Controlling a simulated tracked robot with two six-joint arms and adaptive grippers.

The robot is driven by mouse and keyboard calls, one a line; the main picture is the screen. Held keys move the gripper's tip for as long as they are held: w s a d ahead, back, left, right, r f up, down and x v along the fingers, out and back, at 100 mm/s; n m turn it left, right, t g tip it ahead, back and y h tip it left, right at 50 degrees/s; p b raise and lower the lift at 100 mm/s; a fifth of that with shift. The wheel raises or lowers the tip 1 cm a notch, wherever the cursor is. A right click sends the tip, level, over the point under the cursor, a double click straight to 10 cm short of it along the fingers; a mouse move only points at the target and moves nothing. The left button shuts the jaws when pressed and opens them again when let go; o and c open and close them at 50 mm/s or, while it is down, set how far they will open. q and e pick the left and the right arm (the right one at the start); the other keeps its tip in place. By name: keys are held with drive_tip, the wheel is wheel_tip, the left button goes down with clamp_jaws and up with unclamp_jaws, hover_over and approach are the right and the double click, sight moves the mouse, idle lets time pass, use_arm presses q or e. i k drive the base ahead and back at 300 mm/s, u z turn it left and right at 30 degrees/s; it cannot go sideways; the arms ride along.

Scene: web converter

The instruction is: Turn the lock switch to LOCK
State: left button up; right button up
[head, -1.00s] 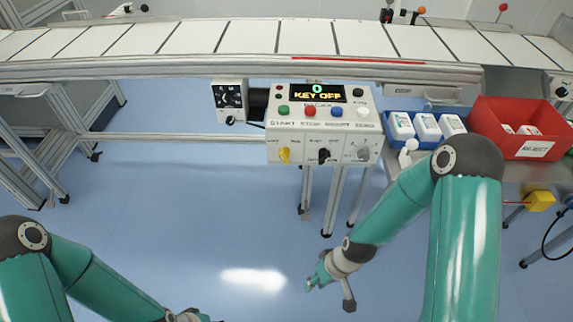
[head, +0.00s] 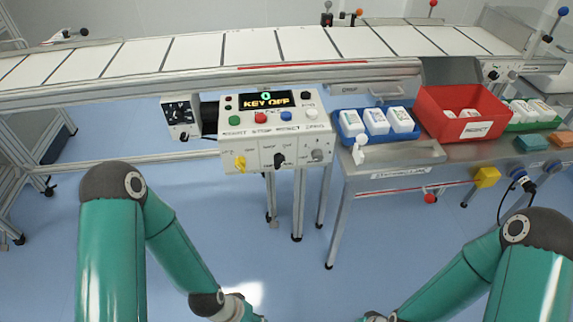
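A white control panel (head: 277,133) hangs at the front of the conveyor. Its display (head: 264,100) reads "0" and "KEY OFF". Its lower row holds a yellow switch (head: 240,163), a black switch (head: 279,159) and a grey round switch (head: 317,155). Their small labels are too blurred to read, so I cannot tell which one is the lock switch. My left arm's wrist shows at the bottom edge, left of centre, below the panel. My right arm reaches the bottom edge right of centre. Both grippers' fingers are cut off below the frame, well away from the switches.
Coloured push buttons (head: 261,118) line the panel above the switches. A black-faced box (head: 181,113) is left of it. A blue tray (head: 355,112) of white bottles and a red bin (head: 464,108) stand on the right bench. Open floor lies below the panel.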

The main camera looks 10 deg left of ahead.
sight(240, 164)
drive_tip(key=z, duration=0.45)
drive_tip(key=k, duration=1.45)
drive_tip(key=u, duration=3.4)
drive_tip(key=k, duration=0.1)
drive_tip(key=z, duration=1.85)
drive_tip(key=i, duration=1)
drive_tip(key=z, duration=0.1)
